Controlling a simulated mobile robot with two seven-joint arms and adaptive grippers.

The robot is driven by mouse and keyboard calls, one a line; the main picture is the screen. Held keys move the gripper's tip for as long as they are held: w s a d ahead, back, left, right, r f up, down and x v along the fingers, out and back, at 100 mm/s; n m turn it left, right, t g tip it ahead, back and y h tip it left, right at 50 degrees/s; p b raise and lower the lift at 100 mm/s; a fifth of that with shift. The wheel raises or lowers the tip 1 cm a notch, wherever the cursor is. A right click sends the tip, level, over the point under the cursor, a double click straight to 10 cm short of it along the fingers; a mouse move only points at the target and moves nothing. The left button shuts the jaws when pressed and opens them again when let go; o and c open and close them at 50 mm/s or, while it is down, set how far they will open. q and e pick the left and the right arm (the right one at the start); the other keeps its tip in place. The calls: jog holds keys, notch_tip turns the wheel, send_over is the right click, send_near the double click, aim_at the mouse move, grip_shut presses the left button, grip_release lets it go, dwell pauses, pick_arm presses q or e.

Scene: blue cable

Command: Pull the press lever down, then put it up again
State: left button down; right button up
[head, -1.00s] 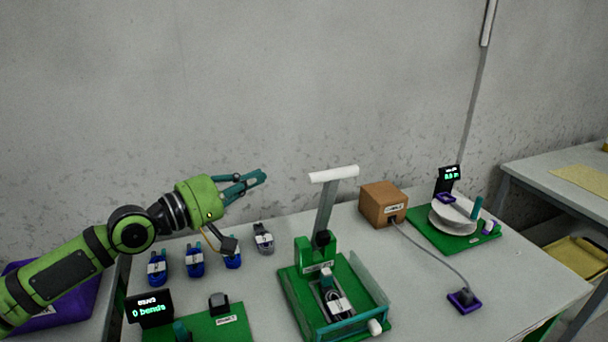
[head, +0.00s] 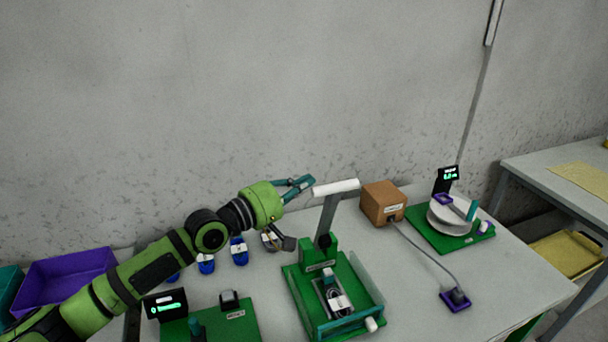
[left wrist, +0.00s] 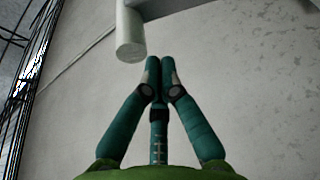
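The press (head: 306,298) is a green fixture on the table with a grey lever arm standing up from it. The lever's white handle (head: 335,187) lies across the top, and the lever is upright. In the left wrist view the white handle (left wrist: 130,35) shows just beyond and left of my fingertips. My left gripper (head: 308,181) is beside the handle's left end in the head view, apart from it as far as I can see. Its fingertips (left wrist: 160,62) are together with nothing between them. A cable end with a connector (head: 338,300) sits in the press bed. My right gripper is not in view.
A brown box (head: 382,202) stands right of the press, with a grey cable running to a purple block (head: 455,299). A green spool station (head: 450,228) is at the back right. A purple bin (head: 66,278) is at left.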

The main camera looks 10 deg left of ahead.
pick_arm(q)
jog(key=shift+s+d+p, duration=0.3)
jog(key=shift+s+p, duration=0.05)
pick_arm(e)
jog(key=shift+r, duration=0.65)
pick_arm(q)
jog(key=shift+f, duration=0.15)
jog(key=s+d+f+m+h+b, duration=0.3)
jog(key=s+d+f+m+b, duration=0.4)
jog(key=s+f, duration=0.7)
jog(key=shift+s+d+m+t, duration=0.2)
jog(key=shift+d+m+t, duration=0.2)
jog(key=shift+d+m, duration=0.7)
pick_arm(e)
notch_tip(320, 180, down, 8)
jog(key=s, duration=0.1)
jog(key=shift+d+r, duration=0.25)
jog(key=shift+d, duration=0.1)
pick_arm(q)
jog(key=shift+d+n, duration=0.25)
jog(key=shift+n, duration=0.05)
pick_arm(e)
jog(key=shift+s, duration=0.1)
